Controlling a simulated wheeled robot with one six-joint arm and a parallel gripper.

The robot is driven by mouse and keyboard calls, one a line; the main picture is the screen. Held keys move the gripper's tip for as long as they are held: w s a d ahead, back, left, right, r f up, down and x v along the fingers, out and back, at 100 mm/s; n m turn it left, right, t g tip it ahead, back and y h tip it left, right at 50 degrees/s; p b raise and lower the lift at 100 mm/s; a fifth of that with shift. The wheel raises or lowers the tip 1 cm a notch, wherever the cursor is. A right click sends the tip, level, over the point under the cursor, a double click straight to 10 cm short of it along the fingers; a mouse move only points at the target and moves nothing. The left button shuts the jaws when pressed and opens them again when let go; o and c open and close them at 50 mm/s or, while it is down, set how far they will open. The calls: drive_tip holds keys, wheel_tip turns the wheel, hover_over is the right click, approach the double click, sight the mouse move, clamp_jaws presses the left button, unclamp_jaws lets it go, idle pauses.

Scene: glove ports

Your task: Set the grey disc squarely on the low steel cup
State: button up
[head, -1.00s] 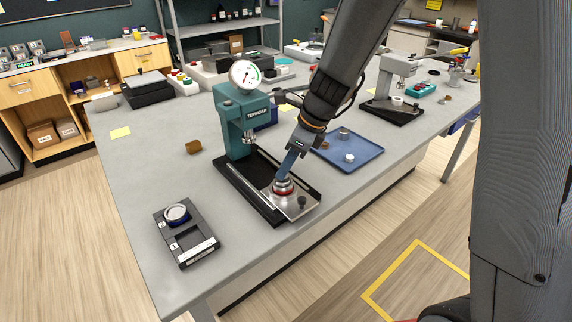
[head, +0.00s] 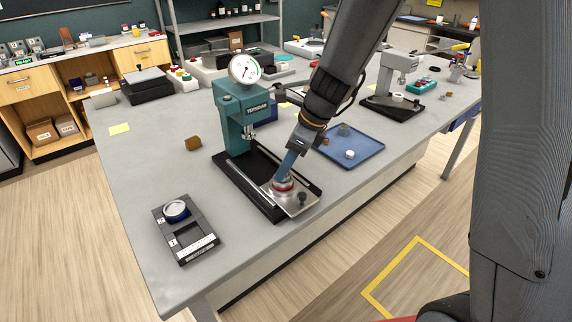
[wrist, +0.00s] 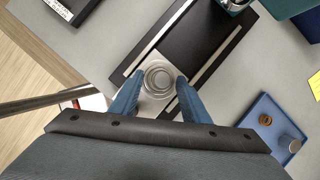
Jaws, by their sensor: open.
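A round steel stack stands on the bright metal plate of the teal press, with a reddish band at its base in the head view. The low steel cup (head: 283,187) appears to be its lower part. A grey disc (wrist: 157,79) appears to lie on top, its rings roughly concentric with the cup in the wrist view. I cannot tell whether it is fully flat. My gripper (wrist: 159,82) is open, its two blue fingers on either side of the stack, with small gaps. In the head view my gripper (head: 287,170) comes down from above and hides part of the stack.
The teal press (head: 243,120) with its dial rises just behind left. A blue tray (head: 365,157) with small cylinders lies to the right. A dark fixture (head: 197,247) holding a round blue-rimmed piece sits front left.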

drive_tip(key=v, duration=0.7)
drive_tip(key=shift+b, duration=0.4)
drive_tip(key=shift+r, duration=0.1)
